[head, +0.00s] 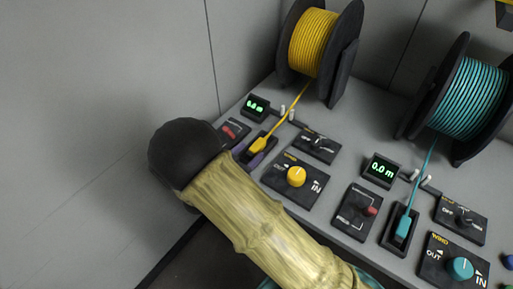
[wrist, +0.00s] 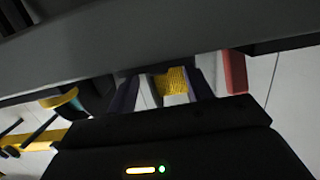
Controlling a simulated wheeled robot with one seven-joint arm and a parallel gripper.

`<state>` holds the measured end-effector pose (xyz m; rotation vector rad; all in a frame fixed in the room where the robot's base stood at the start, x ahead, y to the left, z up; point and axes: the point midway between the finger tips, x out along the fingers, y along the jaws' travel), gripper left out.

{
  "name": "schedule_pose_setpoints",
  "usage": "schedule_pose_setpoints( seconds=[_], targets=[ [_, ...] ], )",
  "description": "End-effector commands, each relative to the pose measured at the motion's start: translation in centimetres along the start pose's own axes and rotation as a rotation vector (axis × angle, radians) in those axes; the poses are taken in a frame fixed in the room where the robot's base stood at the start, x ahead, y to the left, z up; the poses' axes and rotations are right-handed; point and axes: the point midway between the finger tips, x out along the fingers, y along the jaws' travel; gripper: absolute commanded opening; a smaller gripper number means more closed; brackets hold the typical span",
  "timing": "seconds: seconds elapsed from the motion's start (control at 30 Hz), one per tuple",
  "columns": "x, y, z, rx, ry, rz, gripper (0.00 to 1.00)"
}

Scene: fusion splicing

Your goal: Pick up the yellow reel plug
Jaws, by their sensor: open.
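The yellow reel plug (head: 258,144) sits in a dark holder on the grey panel, with its yellow cable running up to the yellow reel (head: 315,42). My gripper (head: 247,154) is mostly hidden behind my arm in the head view; only purplish finger parts show close beside the plug and its holder. In the wrist view my gripper (wrist: 168,88) is open, its fingers apart, with a ribbed yellow patch visible between them. I cannot tell whether that patch is the plug or something beyond it. Contact with the plug cannot be made out.
A yellow knob (head: 296,176), a switch (head: 318,145) and a small display (head: 256,107) surround the holder. A teal reel (head: 468,98) and teal plug (head: 404,226) stand to the right. A plain grey wall (head: 90,80) fills the left.

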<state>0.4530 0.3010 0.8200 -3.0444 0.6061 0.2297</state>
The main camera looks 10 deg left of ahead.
Motion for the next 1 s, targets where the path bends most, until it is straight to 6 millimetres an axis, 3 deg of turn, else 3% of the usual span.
schedule_pose_setpoints(
  seconds=[0.2, 0.7, 0.97, 1.0],
  targets=[
    [2.0, 0.0, -0.1, 0.0, 0.0, -0.001, 0.51],
    [2.0, 0.0, -0.1, 0.0, 0.001, -0.001, 0.51],
    [2.0, 0.0, -0.1, 0.0, 0.001, -0.001, 0.0],
    [2.0, 0.0, -0.1, 0.0, 0.001, -0.001, 0.0]
  ],
)
